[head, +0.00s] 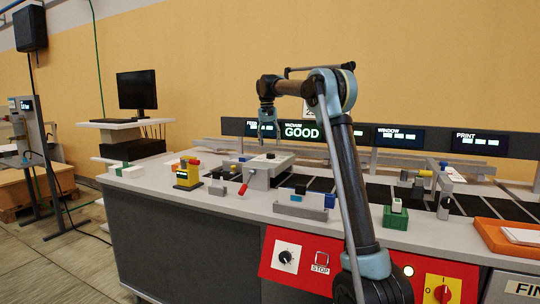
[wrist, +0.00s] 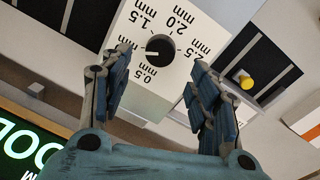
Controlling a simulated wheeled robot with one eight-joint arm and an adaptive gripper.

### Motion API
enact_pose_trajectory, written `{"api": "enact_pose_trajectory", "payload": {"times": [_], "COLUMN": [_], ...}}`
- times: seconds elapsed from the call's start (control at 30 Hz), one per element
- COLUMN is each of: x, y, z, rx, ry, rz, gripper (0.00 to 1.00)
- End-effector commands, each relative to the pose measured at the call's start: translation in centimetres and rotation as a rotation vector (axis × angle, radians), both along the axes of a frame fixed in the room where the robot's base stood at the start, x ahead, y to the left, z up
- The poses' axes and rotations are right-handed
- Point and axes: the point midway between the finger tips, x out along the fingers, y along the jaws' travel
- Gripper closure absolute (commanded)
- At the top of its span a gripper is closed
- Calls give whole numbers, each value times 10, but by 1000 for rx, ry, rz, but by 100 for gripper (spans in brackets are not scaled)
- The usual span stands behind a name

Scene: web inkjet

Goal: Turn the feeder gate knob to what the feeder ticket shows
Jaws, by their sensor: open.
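The feeder gate knob (wrist: 160,47) is round and black, on a white dial plate (wrist: 179,82) marked in mm. 0.5, 1.5, 2.0 and 2.5 can be read. Its white pointer aims left, at a label partly hidden behind a finger. In the head view, a grey block with a dark round top (head: 268,168), seemingly the feeder, stands below my gripper (head: 267,118). My gripper (wrist: 160,100) is open and empty, its fingers apart on either side of the dial, not touching the knob. I cannot make out a feeder ticket in either view.
A display bar with a green GOOD screen (head: 301,131) runs behind the bench. A yellow device (head: 187,173) stands left of the block, and a grey bracket (head: 302,206) in front of it. An orange tray (head: 488,234) is at the right. A yellow knob (wrist: 246,83) is beside the dial plate.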

Motion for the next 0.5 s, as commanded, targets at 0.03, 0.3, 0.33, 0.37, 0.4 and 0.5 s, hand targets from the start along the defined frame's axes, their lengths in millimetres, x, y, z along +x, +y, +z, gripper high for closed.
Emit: {"api": "enact_pose_trajectory", "payload": {"times": [0.03, 0.3, 0.33, 0.37, 0.4, 0.5], "x": [0, 0, 0, 0, 0, 0], "y": [-1, -3, -3, -4, -4, -4], "z": [-9, -46, -49, -51, -54, -58], "rx": [0, 0, 0, 0, 0, 0], "ry": [0, 0, 0, 0, 0, 0], "rz": [0, 0, 0, 0, 0, 0], "gripper": [44, 44, 44, 44, 44, 44]}}
